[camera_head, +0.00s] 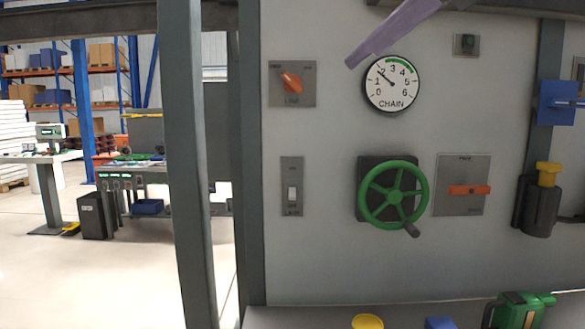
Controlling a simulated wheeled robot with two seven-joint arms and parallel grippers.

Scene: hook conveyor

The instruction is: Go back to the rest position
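Neither of my grippers shows in the head view. A grey wall panel (330,130) fills the right side. On it are a round CHAIN gauge (391,95) with its needle near 2, below the green band, and a green handwheel (368,203) with a dark crank handle. An orange rotary knob (291,82) sits tilted on a plate at the panel's left. A pale rocker switch (292,193) is below it. An orange bar handle (468,190) lies level on a plate to the right of the wheel.
A purple bar (393,32) slants in front of the panel at the top. A grey post (187,160) stands left of it. A ledge (285,318) below holds a yellow item (367,321) and a green container (518,311). Open floor (90,275) lies at left.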

